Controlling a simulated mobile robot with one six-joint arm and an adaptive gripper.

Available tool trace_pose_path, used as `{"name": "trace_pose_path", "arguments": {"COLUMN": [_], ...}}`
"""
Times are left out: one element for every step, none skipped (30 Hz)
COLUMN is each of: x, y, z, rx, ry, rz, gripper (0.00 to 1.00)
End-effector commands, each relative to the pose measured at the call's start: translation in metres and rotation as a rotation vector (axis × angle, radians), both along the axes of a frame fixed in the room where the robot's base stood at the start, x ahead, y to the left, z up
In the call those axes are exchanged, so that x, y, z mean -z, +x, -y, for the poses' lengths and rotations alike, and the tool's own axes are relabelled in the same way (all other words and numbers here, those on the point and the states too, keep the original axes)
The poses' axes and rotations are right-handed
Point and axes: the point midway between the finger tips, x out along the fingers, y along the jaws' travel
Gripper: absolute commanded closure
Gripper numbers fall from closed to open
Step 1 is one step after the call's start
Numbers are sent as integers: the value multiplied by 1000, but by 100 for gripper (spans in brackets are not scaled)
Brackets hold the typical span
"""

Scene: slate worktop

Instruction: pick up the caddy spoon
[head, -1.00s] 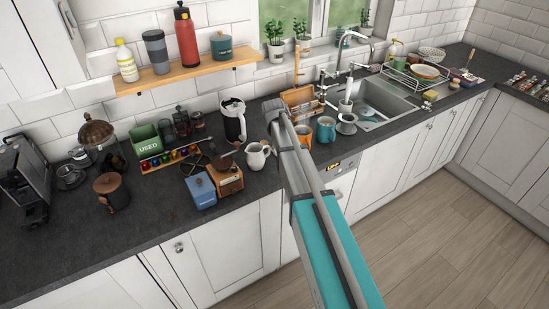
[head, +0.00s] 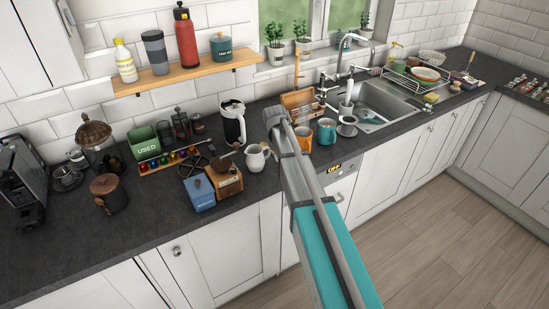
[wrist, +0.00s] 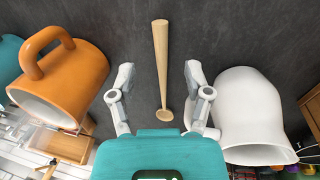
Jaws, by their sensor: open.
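The caddy spoon (wrist: 161,62) is pale wood and lies on the dark worktop in the wrist view. Its long handle points to the top of the picture and its small bowl is at the lower end, close to my gripper's teal body. My gripper (wrist: 158,72) is open, with one finger on each side of the spoon and a gap on both sides. Nothing is held. In the head view my arm covers the spoon and the gripper.
An orange mug (wrist: 66,80) is just left of my left finger and a white jug (wrist: 249,115) just right of my right finger. In the head view, a teal mug (head: 326,131) and a wooden grinder (head: 226,182) stand nearby. Bare worktop surrounds the spoon's handle.

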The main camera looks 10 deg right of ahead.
Motion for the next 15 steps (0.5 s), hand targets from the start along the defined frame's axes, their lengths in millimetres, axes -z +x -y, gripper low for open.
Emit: {"name": "trace_pose_path", "arguments": {"x": [8, 10, 13, 16, 18, 21, 23, 25, 28, 30, 32, 34, 36, 37, 38], "y": [0, 0, 1, 1, 1, 1, 1, 1, 2, 2, 2, 2, 2, 2, 2], "z": [0, 1, 1, 1, 1, 2, 2, 3, 3, 4, 4, 4, 5, 5, 5], "rx": [0, 0, 0, 0, 0, 0, 0, 0, 0, 0, 0, 0, 0, 0, 0], "ry": [0, 0, 0, 0, 0, 0, 0, 0, 0, 0, 0, 0, 0, 0, 0], "rz": [0, 0, 0, 0, 0, 0, 0, 0, 0, 0, 0, 0, 0, 0, 0], "gripper": [36, 36, 36, 36, 36, 36, 36, 36, 36, 36, 36, 36, 36, 36, 36]}}
